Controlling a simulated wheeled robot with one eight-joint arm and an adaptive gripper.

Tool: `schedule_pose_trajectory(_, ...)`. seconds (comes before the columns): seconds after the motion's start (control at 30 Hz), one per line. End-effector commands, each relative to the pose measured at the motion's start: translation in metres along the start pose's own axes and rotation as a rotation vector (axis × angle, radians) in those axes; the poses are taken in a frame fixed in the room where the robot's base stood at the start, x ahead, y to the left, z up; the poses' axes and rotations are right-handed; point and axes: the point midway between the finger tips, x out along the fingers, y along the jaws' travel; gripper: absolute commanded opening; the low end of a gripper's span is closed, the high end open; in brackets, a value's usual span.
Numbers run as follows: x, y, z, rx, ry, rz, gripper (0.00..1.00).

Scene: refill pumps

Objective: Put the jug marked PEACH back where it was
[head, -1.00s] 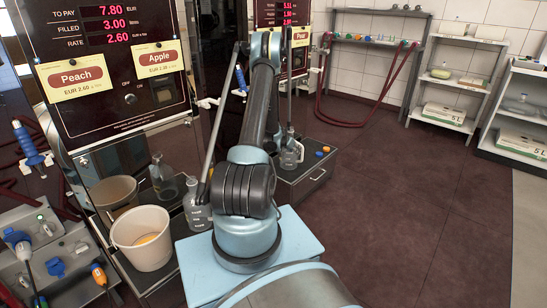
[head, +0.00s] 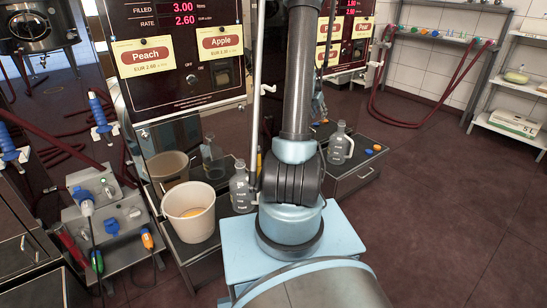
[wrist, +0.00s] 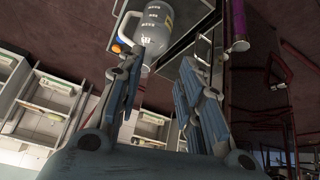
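My gripper (wrist: 158,72) shows in the wrist view with its two jointed fingers apart and nothing between them. In the head view one clear jug (head: 240,187) stands beside a white bucket, left of my arm. Another clear jug (head: 340,145) with a handle stands on a low cabinet right of my arm. I cannot read PEACH on any jug. The Peach sign (head: 147,56) is on the pump panel at the left.
The white bucket (head: 189,211) stands on the pump's low ledge. A grey fixture (head: 110,220) with blue and orange connectors is at the left. A low cabinet (head: 352,178) and shelves (head: 512,125) are at the right. The dark floor at the right is clear.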

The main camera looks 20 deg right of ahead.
Motion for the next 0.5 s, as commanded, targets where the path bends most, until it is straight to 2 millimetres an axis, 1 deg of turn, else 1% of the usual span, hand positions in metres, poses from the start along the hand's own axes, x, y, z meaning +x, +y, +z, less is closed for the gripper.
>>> schedule_pose_trajectory(0.03,-0.018,-0.003,0.006,-0.018,-0.009,-0.01,0.34)
schedule_pose_trajectory(0.1,-0.039,-0.005,0.015,-0.044,-0.024,-0.023,0.34)
schedule_pose_trajectory(0.27,-0.086,-0.01,0.036,-0.104,-0.055,-0.053,0.34)
schedule_pose_trajectory(0.3,-0.097,-0.01,0.042,-0.12,-0.063,-0.06,0.34)
schedule_pose_trajectory(0.5,-0.151,-0.01,0.077,-0.198,-0.1,-0.099,0.34)
